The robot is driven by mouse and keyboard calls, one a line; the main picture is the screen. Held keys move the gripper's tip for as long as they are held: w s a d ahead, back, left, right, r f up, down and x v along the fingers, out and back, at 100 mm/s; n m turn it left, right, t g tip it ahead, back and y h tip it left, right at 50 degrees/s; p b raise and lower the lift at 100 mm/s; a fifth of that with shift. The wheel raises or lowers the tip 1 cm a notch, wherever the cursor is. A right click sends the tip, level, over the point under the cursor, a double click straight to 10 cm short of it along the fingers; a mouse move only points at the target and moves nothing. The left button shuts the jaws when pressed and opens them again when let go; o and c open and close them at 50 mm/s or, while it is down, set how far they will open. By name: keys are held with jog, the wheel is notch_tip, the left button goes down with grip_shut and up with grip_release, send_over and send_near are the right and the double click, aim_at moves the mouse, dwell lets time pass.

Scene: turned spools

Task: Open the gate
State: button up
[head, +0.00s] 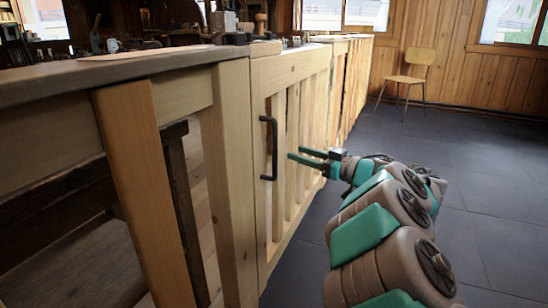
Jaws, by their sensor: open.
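The gate (308,82) is a pale wooden frame with upright slats, set in line with the workbench, and it looks shut. A black bar handle (274,148) stands upright on its left side. My gripper (292,155) is open and empty, with green fingers pointing left toward the handle. The fingertips are just right of the handle in the picture and appear apart from it; the exact depth gap is hard to tell. Nothing hides the handle.
A wooden post (235,170) stands left of the gate, by a bench top (110,65) with a slanted plank (145,190) below. Tools and small items lie on the bench. The dark tiled floor (480,170) at right is clear up to a wooden chair (408,77).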

jog(key=a+f, duration=0.1)
jog(key=b, duration=0.1)
send_over(275, 175)
jog(key=shift+w+r+g, duration=0.1)
jog(key=shift+w+g, duration=0.3)
jog(key=shift+c, duration=0.2)
grip_shut()
dwell(1.2)
